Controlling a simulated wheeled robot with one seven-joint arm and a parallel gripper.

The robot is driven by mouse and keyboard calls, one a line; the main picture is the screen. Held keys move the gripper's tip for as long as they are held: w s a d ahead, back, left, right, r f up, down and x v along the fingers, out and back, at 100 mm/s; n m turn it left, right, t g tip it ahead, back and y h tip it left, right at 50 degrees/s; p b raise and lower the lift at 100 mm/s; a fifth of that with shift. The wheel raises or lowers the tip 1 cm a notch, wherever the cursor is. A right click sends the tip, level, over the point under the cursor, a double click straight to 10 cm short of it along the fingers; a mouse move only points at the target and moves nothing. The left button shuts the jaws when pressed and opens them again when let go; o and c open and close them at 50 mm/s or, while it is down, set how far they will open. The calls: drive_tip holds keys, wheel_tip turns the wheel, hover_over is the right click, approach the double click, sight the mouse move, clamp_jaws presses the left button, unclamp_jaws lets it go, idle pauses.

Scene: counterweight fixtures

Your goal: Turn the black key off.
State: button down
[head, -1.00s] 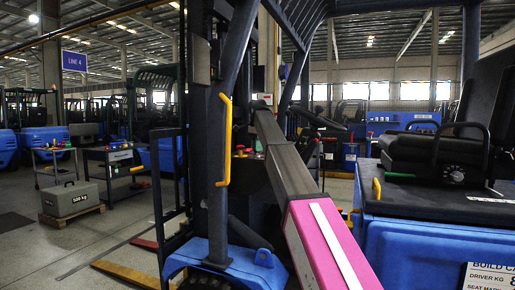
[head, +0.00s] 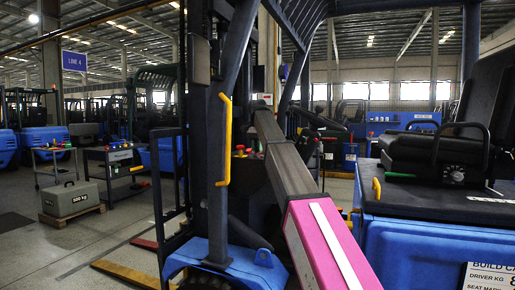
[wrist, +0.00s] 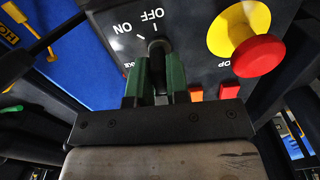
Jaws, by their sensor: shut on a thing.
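The black key (wrist: 157,48) shows in the wrist view on a dark panel, below the white letters ON and OFF. ON is to the upper left of the key and OFF is just above it. My gripper (wrist: 158,72) has green fingers, one on each side of the key, and is shut on it. The fingers hide much of the key, and I cannot tell which mark it points to. In the head view my arm reaches toward the truck's console, and the key and gripper cannot be made out there.
In the wrist view a red stop button on a yellow collar (wrist: 232,38) stands out right of the key. Red and orange buttons (wrist: 229,91) sit below it. In the head view a yellow handrail (head: 224,140) and dark post stand left of my arm, with a seat (head: 430,155) at right.

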drive_tip(key=shift+n, duration=0.4)
drive_tip(key=c, duration=1.1)
unclamp_jaws()
